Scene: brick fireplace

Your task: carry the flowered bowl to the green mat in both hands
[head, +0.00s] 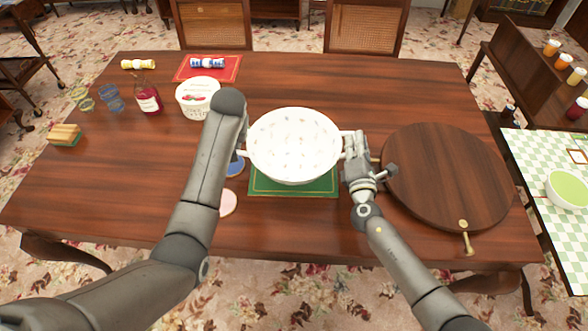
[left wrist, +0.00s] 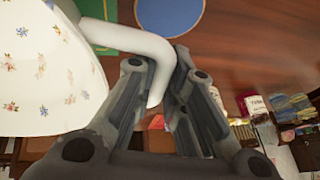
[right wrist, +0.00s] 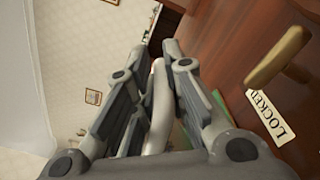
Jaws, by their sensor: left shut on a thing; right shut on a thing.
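The white flowered bowl (head: 295,143) is over the far part of the green mat (head: 293,187) in the head view. It also fills the left side of the left wrist view (left wrist: 40,70). My left gripper (left wrist: 170,85) is shut on the bowl's left handle (left wrist: 140,45). In the head view its fingers are mostly hidden behind my left arm. My right gripper (head: 349,148) is shut on the right handle, which shows between its fingers in the right wrist view (right wrist: 158,105). The bowl looks level. I cannot tell whether it touches the mat.
A round wooden board (head: 447,175) with a brass handle lies just right of my right gripper. A white tub (head: 197,98) and a red bottle (head: 147,97) stand at the left. Blue (head: 235,168) and pink (head: 228,203) coasters lie left of the mat. The front table strip is clear.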

